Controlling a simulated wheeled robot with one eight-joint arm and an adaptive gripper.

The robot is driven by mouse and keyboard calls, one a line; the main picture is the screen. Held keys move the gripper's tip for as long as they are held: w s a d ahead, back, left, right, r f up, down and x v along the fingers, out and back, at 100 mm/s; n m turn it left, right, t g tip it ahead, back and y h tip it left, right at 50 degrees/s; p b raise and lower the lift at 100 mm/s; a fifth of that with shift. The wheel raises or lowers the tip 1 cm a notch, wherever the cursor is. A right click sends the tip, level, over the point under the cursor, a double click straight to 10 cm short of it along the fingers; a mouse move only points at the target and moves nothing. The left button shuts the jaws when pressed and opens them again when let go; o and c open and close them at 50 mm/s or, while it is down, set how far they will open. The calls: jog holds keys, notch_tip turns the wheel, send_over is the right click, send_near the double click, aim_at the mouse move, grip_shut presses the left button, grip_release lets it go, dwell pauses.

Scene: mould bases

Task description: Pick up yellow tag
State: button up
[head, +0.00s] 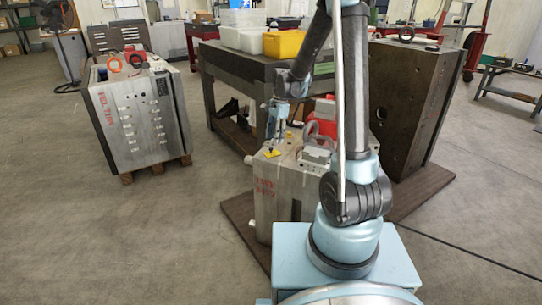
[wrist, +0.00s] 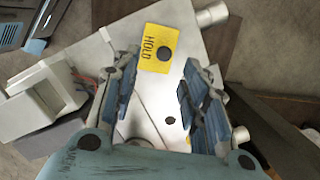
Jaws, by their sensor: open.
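The yellow tag (wrist: 158,48) lies flat on the top of a light metal mould base, marked "HOLD" with a dark round spot on it. In the head view the yellow tag (head: 271,153) shows small on the mould base (head: 268,200). My gripper (wrist: 160,75) is open and empty, its two blue-padded fingers spread. In the wrist view the tag appears just beyond the fingertips, between their lines. In the head view my gripper (head: 276,135) is above the mould top, close to the tag. I cannot tell the exact height gap.
A grey connector block (wrist: 35,105) stands left of the fingers on the mould. A red part (head: 324,112) sits behind. A larger dark mould (head: 405,100) stands right, a workbench (head: 235,68) with bins behind, and another mould (head: 135,115) left. Open floor lies at front left.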

aim_at(271, 148)
jog(key=f, duration=0.1)
jog(key=a+f, duration=0.1)
jog(key=f, duration=0.1)
jog(key=shift+s+a+f, duration=0.1)
jog(key=shift+a+f, duration=0.05)
jog(key=shift+f, duration=0.1)
jog(key=shift+s+f, duration=0.1)
jog(key=shift+f, duration=0.7)
grip_shut()
